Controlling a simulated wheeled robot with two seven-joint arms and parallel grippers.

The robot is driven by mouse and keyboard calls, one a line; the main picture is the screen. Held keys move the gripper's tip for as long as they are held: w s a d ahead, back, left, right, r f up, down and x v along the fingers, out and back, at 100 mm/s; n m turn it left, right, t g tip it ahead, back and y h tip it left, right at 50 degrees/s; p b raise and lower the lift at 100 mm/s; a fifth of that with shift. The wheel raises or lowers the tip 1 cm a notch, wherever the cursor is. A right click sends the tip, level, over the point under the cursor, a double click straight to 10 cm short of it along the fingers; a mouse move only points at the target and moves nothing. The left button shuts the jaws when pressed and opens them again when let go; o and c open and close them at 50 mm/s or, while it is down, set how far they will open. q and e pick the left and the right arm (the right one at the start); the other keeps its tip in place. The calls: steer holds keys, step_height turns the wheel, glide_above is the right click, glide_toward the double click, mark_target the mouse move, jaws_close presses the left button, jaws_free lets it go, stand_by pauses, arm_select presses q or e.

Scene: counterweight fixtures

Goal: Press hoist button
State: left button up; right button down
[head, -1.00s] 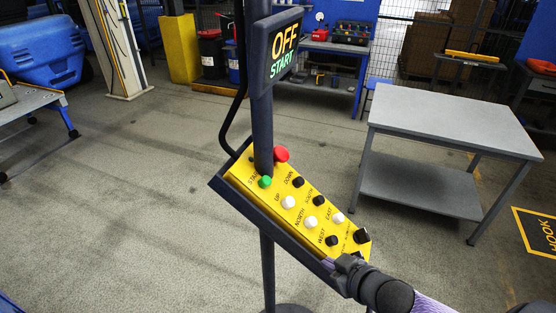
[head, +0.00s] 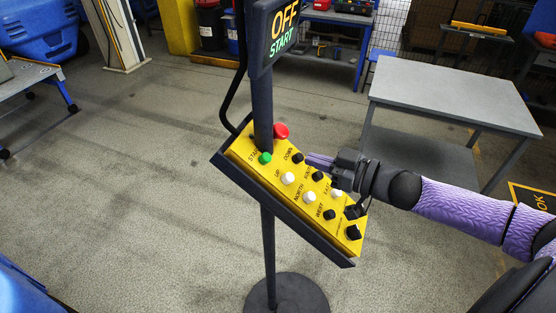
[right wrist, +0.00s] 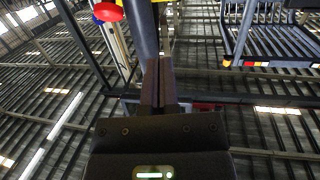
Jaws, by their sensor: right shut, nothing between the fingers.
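The yellow control panel (head: 246,150) is tilted on a dark post. It carries a green START button (head: 265,158), a red button (head: 281,131), a white UP button (head: 288,178), a black DOWN button (head: 297,158) and several direction buttons. The sign (head: 284,30) above reads OFF and START. My right gripper (head: 312,158) is shut and empty, its fingertips pointing left beside the DOWN button; I cannot tell whether they touch the panel. In the right wrist view its shut fingers (right wrist: 160,85) point up toward the post, and the red button (right wrist: 108,12) shows at upper left. My left gripper is not in view.
The post stands on a round dark base (head: 287,295). A grey table (head: 455,92) stands at the right behind my right arm. A blue-framed workbench (head: 335,22) is at the back. The floor left of the panel is open.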

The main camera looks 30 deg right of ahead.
mark_target(265, 158)
steer(key=w+a+f, duration=0.1)
steer(key=w, duration=0.1)
steer(key=w+a+f, duration=0.1)
steer(key=w+a, duration=0.1)
steer(key=w+a+f, duration=0.1)
steer(key=w, duration=0.2)
steer(key=shift+w+a, duration=0.1)
steer(key=shift+a, duration=0.1)
steer(key=shift+w+a+f, duration=0.15)
steer(key=shift+w+f, duration=0.05)
steer(key=shift+f, duration=0.15)
